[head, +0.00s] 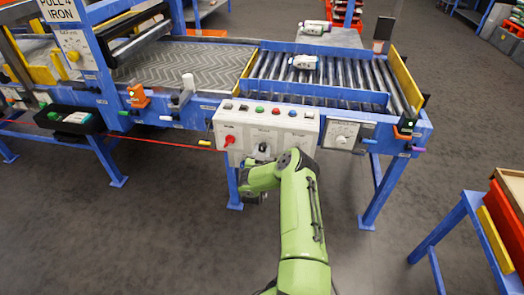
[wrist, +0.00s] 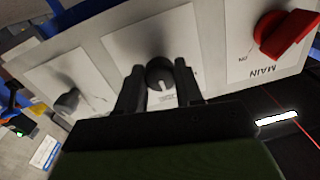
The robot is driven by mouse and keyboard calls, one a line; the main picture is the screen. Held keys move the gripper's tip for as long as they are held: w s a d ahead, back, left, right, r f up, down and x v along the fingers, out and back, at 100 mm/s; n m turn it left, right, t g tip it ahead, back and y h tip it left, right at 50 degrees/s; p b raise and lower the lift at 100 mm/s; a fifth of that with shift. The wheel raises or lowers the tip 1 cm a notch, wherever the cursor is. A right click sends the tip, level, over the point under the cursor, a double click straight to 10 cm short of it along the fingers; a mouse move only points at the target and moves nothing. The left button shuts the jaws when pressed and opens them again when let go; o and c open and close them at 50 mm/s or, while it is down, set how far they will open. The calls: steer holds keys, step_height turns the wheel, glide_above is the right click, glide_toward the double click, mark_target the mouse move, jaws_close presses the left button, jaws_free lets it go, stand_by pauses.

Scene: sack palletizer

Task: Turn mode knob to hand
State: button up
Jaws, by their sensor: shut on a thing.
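A round black knob (wrist: 160,75) with a white pointer line sits on a white plate in the middle of the control panel (head: 228,117). In the wrist view my gripper (wrist: 158,82) has one finger on each side of this knob and is shut on it. The small lettering by the knob is too blurred to read, so I cannot tell its marked positions. The pointer line points toward the bottom of the wrist view. In the head view my gripper (head: 263,153) is at the panel's lower middle, and the arm mostly hides the knob.
A red MAIN switch (wrist: 287,35) is beside the knob; in the head view it sits at the panel's left (head: 230,140). A grey knob (wrist: 68,101) is on the other side. Several coloured buttons line the panel top. A roller conveyor (head: 330,75) lies behind.

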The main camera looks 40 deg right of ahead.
steer(key=shift+r, duration=0.1)
steer(key=n+p, duration=0.3)
steer(key=p, duration=0.1)
steer(key=shift+a+r+n, duration=0.1)
steer(key=shift+n, duration=0.3)
steer(key=n+p, duration=0.1)
steer(key=n, duration=0.1)
steer(key=n+p, duration=0.2)
steer(key=shift+f+n+g, duration=0.2)
steer(key=shift+n+g, duration=0.1)
steer(key=o, duration=1)
steer(key=shift+o, duration=0.2)
